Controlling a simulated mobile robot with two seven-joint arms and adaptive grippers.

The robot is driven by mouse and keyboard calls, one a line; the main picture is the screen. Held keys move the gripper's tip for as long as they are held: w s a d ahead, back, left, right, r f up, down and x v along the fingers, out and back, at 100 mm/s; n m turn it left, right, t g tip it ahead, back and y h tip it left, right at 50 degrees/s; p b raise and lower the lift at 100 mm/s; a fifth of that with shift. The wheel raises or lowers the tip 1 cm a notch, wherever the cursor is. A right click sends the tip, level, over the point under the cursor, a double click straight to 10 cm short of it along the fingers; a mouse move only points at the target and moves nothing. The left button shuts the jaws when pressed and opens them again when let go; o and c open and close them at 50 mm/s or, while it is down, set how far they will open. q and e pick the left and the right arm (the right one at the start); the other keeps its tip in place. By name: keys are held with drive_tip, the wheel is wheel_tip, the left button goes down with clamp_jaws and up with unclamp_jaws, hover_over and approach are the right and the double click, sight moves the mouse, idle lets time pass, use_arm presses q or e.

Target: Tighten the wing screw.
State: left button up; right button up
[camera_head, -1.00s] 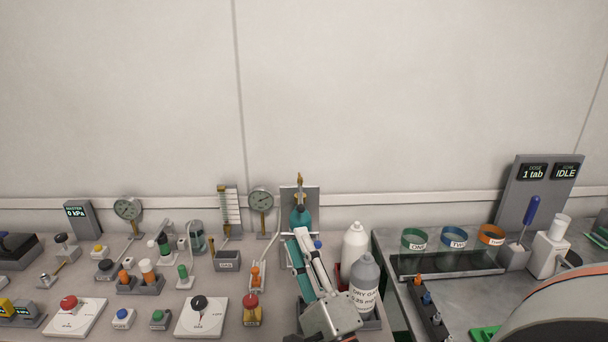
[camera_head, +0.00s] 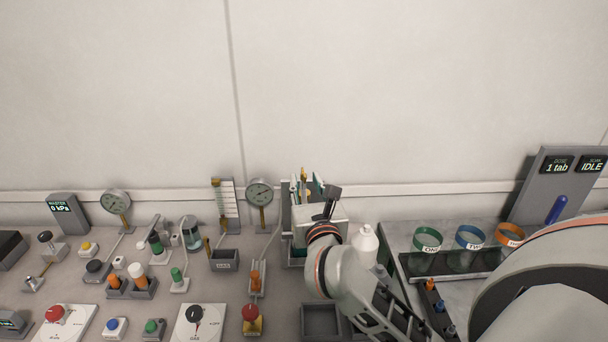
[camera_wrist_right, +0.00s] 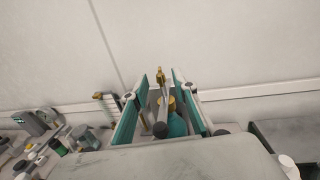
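A brass fitting (camera_head: 303,174), which may carry the wing screw, stands at the top of a grey upright bracket (camera_head: 285,212) in the head view. The brass fitting also shows between the fingers in the right wrist view (camera_wrist_right: 160,76). Which part is the wing screw I cannot tell. Below it is a teal cylinder (camera_wrist_right: 177,126) with a brass top. My right gripper (camera_head: 306,184) is open, with teal-lined fingers on either side of the fitting and cylinder; it also shows in the wrist view (camera_wrist_right: 156,92). Contact is not visible. My left gripper is out of view.
A white bottle (camera_head: 364,243) stands close to my right arm. A round gauge (camera_head: 260,192) and a grey bin (camera_head: 224,260) stand left of the bracket. An empty grey tray (camera_head: 322,308) lies in front. Coloured rings (camera_head: 469,238) stand at right.

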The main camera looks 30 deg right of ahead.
sight(304, 173)
drive_tip(key=shift+x, duration=1.65)
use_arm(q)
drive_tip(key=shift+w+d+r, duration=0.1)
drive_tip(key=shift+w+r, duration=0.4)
use_arm(e)
drive_tip(key=shift+c, duration=0.4)
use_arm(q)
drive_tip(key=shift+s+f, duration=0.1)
use_arm(e)
clamp_jaws()
drive_tip(key=shift+a, duration=0.1)
use_arm(q)
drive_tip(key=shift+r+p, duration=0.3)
drive_tip(key=shift+p, duration=0.1)
use_arm(e)
drive_tip(key=shift+m+g+h, duration=0.6)
drive_tip(key=shift+m+h, duration=0.2)
drive_tip(key=shift+h, duration=0.3)
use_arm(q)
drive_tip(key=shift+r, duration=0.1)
use_arm(e)
drive_tip(key=shift+o, duration=0.4)
unclamp_jaws()
